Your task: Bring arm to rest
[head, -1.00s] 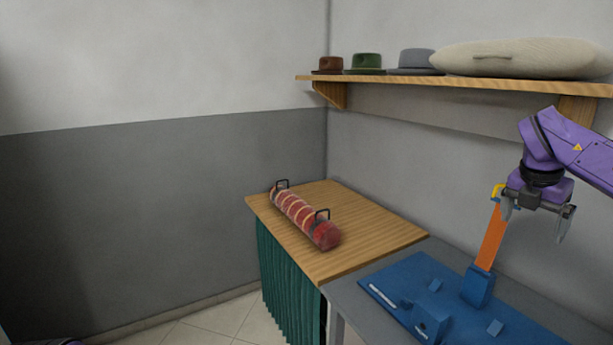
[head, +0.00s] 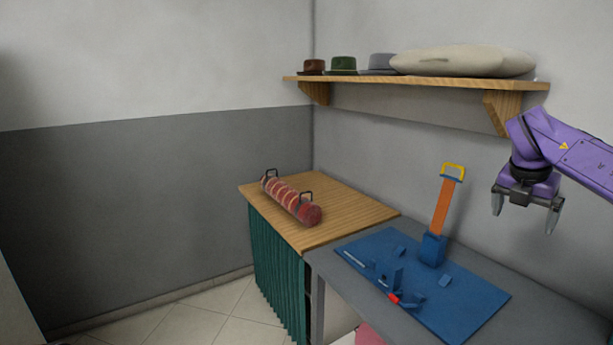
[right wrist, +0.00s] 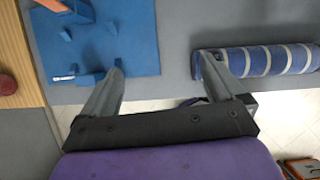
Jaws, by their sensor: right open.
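My right gripper (head: 526,208) is on the purple arm at the right of the head view. It is open and empty, raised in front of the wall, to the right of the orange upright piece (head: 442,208) with a yellow handle on top. In the right wrist view its two fingers (right wrist: 168,85) stand apart with nothing between them. They point toward the grey table, between the blue board (right wrist: 130,35) and a blue striped roll (right wrist: 265,61). My left gripper is not in view.
The blue board also shows in the head view (head: 470,308), on a grey table (head: 550,320) with small blue blocks. A red striped roll (head: 292,201) lies on the wooden table (head: 345,215). A shelf (head: 400,80) holds hats and a beige cushion (head: 462,61).

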